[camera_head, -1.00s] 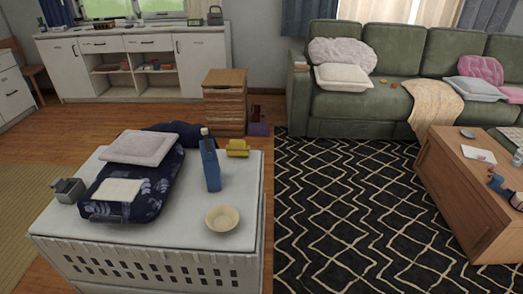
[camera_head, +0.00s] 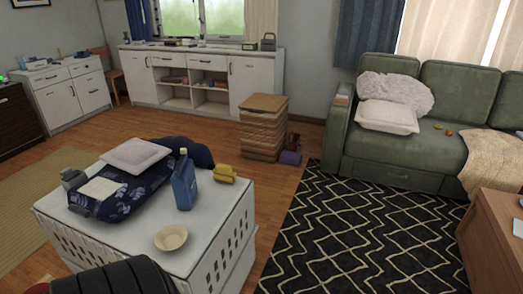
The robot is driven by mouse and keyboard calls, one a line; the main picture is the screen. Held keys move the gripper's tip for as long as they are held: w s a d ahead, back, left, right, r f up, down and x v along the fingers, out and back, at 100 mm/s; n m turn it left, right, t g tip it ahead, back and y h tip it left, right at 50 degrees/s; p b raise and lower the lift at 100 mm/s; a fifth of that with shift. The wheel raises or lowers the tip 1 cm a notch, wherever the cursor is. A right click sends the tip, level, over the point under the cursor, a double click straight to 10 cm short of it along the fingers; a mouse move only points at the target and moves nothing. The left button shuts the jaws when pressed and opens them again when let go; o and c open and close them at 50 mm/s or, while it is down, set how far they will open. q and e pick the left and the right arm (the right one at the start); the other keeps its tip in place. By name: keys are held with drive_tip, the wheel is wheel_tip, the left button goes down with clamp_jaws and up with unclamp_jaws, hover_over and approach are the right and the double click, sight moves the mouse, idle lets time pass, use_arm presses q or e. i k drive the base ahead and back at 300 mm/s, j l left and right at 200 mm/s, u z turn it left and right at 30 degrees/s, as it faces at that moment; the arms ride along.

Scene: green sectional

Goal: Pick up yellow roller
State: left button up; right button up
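The yellow roller (camera_head: 224,173) lies on the white slatted crate (camera_head: 215,220), near its far right edge. It lies just right of a blue bottle (camera_head: 185,185) and appears apart from it. Nothing hides the roller from above. Neither of my grippers can be made out. A dark ribbed shape, seemingly part of my own arm, covers the crate's near left side at the bottom of the view.
A cream bowl (camera_head: 171,238), a dark blue patterned bag (camera_head: 122,194), a pale cushion (camera_head: 136,154) and a grey object (camera_head: 73,179) share the crate top. Patterned rug (camera_head: 360,235) lies open to the right.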

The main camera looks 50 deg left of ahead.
sight(224, 173)
drive_tip(key=i+l+u, duration=0.1)
drive_tip(key=i+u, duration=0.3)
drive_tip(key=i, duration=0.15)
drive_tip(key=i+l+u, duration=0.4)
drive_tip(key=i, duration=0.15)
drive_tip(key=j, duration=0.1)
